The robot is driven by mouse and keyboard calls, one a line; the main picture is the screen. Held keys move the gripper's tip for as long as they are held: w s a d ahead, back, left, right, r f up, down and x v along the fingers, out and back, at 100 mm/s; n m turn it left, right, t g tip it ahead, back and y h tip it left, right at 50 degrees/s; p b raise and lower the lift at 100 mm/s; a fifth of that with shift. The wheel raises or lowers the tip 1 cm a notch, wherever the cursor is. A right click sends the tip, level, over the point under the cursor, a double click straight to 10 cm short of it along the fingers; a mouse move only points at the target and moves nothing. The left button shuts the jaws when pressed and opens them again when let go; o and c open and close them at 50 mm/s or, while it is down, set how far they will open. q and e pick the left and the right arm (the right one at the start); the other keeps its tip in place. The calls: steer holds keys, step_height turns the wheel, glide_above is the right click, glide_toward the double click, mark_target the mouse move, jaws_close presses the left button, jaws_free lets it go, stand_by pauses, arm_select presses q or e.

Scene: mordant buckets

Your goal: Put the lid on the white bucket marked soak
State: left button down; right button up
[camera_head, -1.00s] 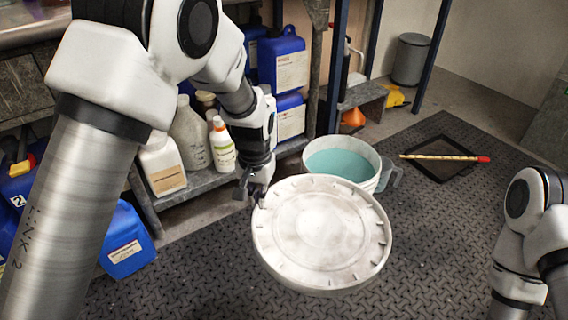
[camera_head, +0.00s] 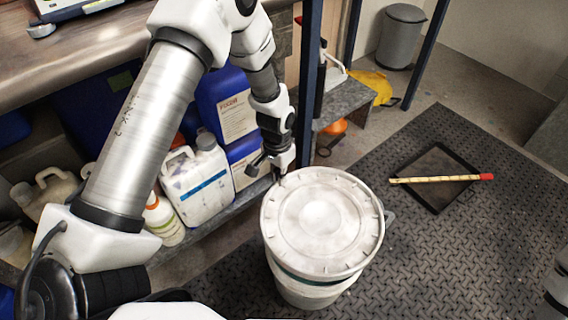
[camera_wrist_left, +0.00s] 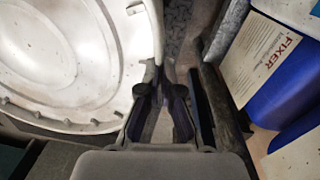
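The round white lid (camera_head: 318,212) is over the white bucket (camera_head: 305,292) in the head view and covers nearly all of its mouth. A thin teal strip shows between the lid's front edge and the bucket's rim, so the lid looks slightly raised or off there. No soak marking is readable. My left gripper (camera_head: 279,168) is at the lid's far left rim, its fingers closed on that rim. In the left wrist view the lid (camera_wrist_left: 65,60) fills the left side, its rim reaching the fingertips (camera_wrist_left: 160,75).
A shelf with blue jugs (camera_head: 225,105) and white bottles (camera_head: 197,182) stands left of the bucket. A black tray (camera_head: 437,178) with a yellow, red-ended stick (camera_head: 435,180) lies to the right. A grey bin (camera_head: 401,37) stands behind.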

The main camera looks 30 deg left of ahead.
mark_target(280, 189)
arm_select(q)
steer(key=shift+s+d+r, duration=0.1)
steer(key=shift+s+r, duration=0.05)
steer(key=shift+p, duration=0.45)
step_height(280, 189, down, 6)
steer(key=b, duration=0.3)
steer(key=shift+r, duration=0.1)
stand_by(0.4)
steer(key=shift+p, duration=0.3)
stand_by(0.3)
stand_by(0.7)
